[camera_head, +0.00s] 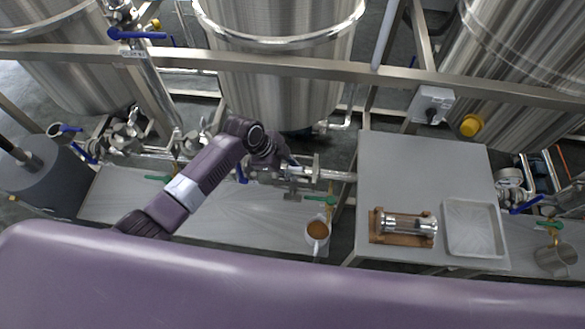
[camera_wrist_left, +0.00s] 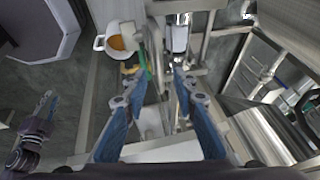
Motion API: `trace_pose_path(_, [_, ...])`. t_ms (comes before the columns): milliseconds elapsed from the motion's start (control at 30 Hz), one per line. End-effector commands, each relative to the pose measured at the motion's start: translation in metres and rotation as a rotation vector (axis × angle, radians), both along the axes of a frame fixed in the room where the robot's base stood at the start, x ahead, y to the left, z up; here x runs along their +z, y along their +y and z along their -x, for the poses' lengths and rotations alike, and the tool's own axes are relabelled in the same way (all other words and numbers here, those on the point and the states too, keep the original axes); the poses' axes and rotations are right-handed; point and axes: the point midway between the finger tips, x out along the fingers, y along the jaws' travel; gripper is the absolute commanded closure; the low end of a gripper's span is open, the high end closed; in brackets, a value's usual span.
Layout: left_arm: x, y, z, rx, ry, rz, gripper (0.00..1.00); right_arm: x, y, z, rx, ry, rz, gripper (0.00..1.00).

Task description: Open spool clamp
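A steel pipe run (camera_head: 325,174) with clamp fittings (camera_head: 291,188) passes below the middle tank. I cannot tell for sure which fitting is the spool clamp. My left gripper (camera_head: 288,160) is at this pipe, partly hidden by its own wrist. In the left wrist view the left gripper (camera_wrist_left: 163,75) has its two blue fingers apart, with metal pipe parts beyond and between them. A bright cylindrical pipe piece (camera_wrist_left: 179,35) lies just past the fingertips. Contact is not clear. What seems to be my right gripper (camera_wrist_left: 46,108) shows at the left of that view, side-on.
A pot of brown liquid (camera_head: 317,231) stands below the pipe. A grey table (camera_head: 400,165) at right holds a glass-and-steel cylinder (camera_head: 407,224) on a wooden stand and an empty tray (camera_head: 472,228). A frame rail (camera_head: 290,68) crosses before the tanks.

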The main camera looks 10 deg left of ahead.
Motion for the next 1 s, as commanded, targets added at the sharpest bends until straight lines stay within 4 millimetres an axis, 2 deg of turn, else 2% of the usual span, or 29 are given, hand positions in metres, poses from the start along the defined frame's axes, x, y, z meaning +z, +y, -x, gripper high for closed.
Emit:
trace_pose_path(167, [-0.009, -0.004, -0.001, 0.0, 0.0, 0.0, 0.74, 0.001, 0.007, -0.002, -0.002, -0.003, -0.008, 0.78])
trace_pose_path(433, [-0.011, -0.005, -0.002, -0.001, 0.0, -0.001, 0.74, 0.001, 0.016, -0.003, -0.005, -0.005, -0.019, 0.78])
trace_pose_path(467, [-0.01, -0.004, -0.002, -0.001, 0.0, -0.001, 0.75, 0.001, 0.016, -0.003, -0.005, -0.005, -0.019, 0.78])
trace_pose_path(700, [-0.01, -0.005, -0.002, 0.0, 0.0, -0.001, 1.0, 0.001, 0.014, -0.004, -0.004, -0.007, -0.016, 0.78])
trace_pose_path(1000, [-0.01, -0.005, -0.002, 0.0, 0.0, 0.0, 1.0, 0.001, 0.007, -0.005, -0.001, -0.007, -0.009, 0.78])
